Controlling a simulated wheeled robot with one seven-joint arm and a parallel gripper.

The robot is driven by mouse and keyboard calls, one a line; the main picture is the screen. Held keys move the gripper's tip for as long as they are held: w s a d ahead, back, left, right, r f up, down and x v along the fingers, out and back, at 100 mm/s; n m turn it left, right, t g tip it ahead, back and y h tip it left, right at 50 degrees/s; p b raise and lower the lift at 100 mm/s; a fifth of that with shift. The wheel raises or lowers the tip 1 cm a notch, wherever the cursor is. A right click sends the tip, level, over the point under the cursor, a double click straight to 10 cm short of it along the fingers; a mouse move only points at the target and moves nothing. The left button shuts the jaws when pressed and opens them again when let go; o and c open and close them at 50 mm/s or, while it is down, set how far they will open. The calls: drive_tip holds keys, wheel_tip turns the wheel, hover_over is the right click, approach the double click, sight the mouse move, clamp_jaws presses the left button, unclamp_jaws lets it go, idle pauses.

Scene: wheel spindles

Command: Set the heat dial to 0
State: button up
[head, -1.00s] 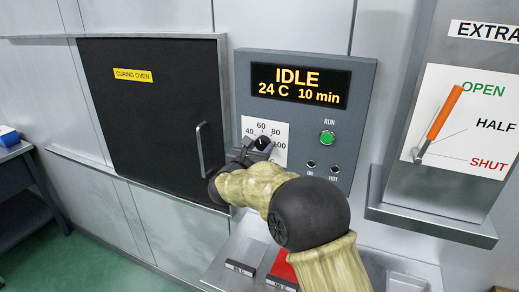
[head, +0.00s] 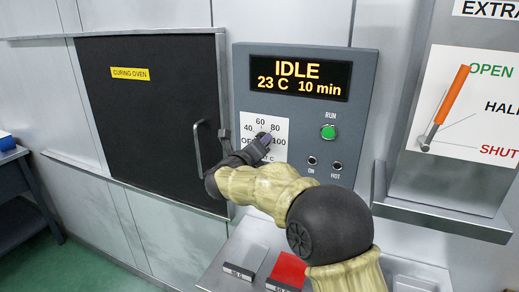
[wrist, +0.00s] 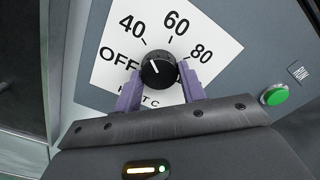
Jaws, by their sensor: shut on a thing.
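The heat dial is a round black knob (wrist: 160,72) on a white scale plate (head: 252,127) marked OFF, 40, 60, 80 and 100. I see no 0 mark; OFF stands at the low end. In the wrist view, the knob's white pointer line tilts up and left, roughly toward 40. My gripper (wrist: 160,90) has its two purple fingers on either side of the knob, shut on it. In the head view, my gripper (head: 265,141) covers most of the knob. The display (head: 299,76) above reads IDLE, 23 C, 10 min.
A green RUN button (head: 328,132) and two small lamps sit right of the dial. The dark curing oven door (head: 145,115) with its vertical handle (head: 199,149) is close on the left. An orange-handled lever (head: 451,95) is at the right. A bench with a red block (head: 288,269) lies below.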

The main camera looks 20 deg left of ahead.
drive_tip(key=n+p, duration=0.2)
drive_tip(key=n, duration=0.9)
drive_tip(key=shift+r+p, duration=0.15)
drive_tip(key=shift+p, duration=0.15)
drive_tip(key=o, duration=1)
drive_tip(key=shift+c, duration=0.2)
drive_tip(key=s+a+b, duration=0.1)
drive_tip(key=s+b, duration=0.3)
drive_tip(key=s, duration=1.3)
drive_tip(key=shift+s+a+b, duration=0.15)
drive_tip(key=shift+s+b, duration=0.05)
drive_tip(key=shift+b, duration=0.2)
